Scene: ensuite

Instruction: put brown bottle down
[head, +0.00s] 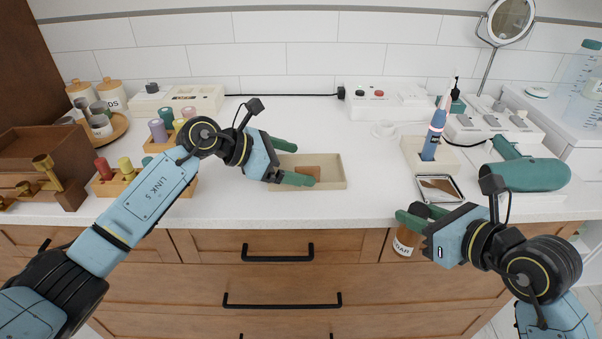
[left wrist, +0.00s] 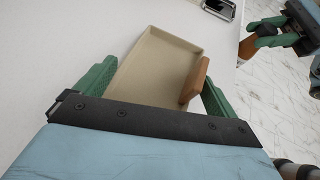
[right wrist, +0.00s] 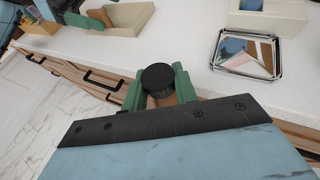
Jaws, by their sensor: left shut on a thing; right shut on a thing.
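The brown bottle (head: 404,241) has a pale label and hangs upright or nearly so in front of the counter's front edge, over the drawers. My right gripper (head: 420,215) is shut on it. In the right wrist view its black cap (right wrist: 158,78) shows between the fingers; its lower part is hidden there. My left gripper (head: 292,162) is at the left end of a shallow beige tray (head: 335,183) on the counter, its fingers shut across the tray's width. A brown block (head: 309,172) lies in the tray, close to one finger in the left wrist view (left wrist: 195,83).
A metal tray (head: 440,188) and a beige holder with a blue toothbrush (head: 433,140) stand near the right gripper. A green hair dryer (head: 530,174) lies further right. Counter between the two trays is clear.

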